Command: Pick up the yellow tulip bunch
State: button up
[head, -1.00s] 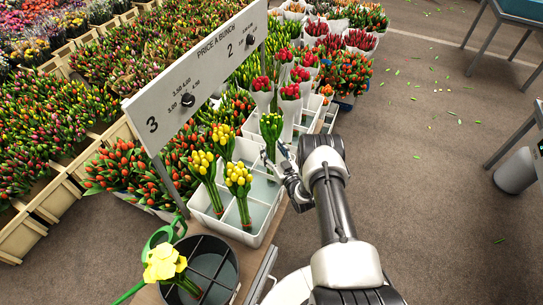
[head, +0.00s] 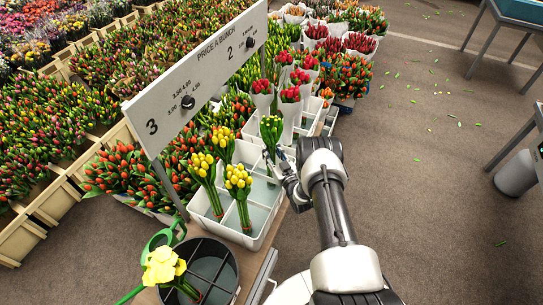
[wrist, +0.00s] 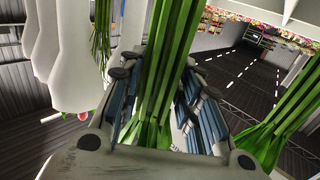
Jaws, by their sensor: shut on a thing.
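A tulip bunch with yellow-green buds (head: 271,129) stands upright in the far part of the white divided crate (head: 254,240). My gripper (head: 272,163) is shut on its green stems below the buds. In the wrist view the stems of this bunch (wrist: 163,75) run up between the blue-padded fingers (wrist: 160,110). Two bunches with bright yellow buds, one at the left (head: 203,168) and one nearer (head: 238,182), stand in the near cells, apart from my gripper. The lower stem ends of the held bunch are hidden in the head view.
White-wrapped red tulips (head: 290,100) stand just behind the held bunch. A price sign (head: 205,80) rises along the left. A dark round bucket (head: 225,278) with pale yellow flowers stands in front.

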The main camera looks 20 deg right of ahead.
aim_at(271, 116)
grip_shut()
notch_tip(271, 116, up, 20)
jog(key=p, duration=0.7)
